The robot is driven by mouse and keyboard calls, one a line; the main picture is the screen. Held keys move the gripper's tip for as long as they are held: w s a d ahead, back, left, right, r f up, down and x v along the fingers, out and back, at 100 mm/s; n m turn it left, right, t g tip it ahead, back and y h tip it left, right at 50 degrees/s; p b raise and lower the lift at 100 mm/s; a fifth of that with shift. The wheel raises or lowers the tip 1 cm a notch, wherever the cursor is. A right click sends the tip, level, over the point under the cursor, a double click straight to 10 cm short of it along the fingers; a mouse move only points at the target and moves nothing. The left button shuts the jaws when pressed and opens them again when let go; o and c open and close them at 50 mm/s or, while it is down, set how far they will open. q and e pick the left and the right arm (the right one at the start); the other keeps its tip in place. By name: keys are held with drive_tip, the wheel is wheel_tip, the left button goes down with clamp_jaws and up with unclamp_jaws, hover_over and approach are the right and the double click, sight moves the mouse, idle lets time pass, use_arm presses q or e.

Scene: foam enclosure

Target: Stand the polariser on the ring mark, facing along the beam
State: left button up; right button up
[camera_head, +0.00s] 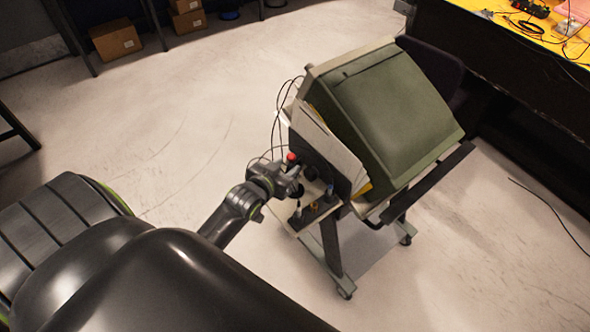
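A wheeled cart carries a green foam enclosure (395,112) with a pale rim. My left gripper (300,183) reaches the cart's left side, by the enclosure's open or dark face. Its fingers are small and dark here, so I cannot tell whether they are open or shut, or whether they hold anything. I cannot make out the polariser, the ring mark or a beam; the enclosure's inside is mostly hidden from this angle. My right gripper is not in view.
A red knob (292,157) sits just above my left gripper. Thin black cables (277,125) hang beside the enclosure. A dark bench with a yellow top (560,50) stands at upper right. Cardboard boxes (116,40) lie at the back left. The pale floor (190,110) left of the cart is clear.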

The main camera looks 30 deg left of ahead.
sight(295, 160)
use_arm(q)
drive_tip(key=shift+w+p, duration=0.35)
drive_tip(key=shift+w, duration=0.25)
drive_tip(key=shift+p+x, duration=0.4)
drive_tip(key=shift+x, duration=1.6)
drive_tip(key=shift+d+f, duration=0.1)
drive_tip(key=shift+d, duration=0.1)
drive_tip(key=shift+s, duration=0.1)
clamp_jaws()
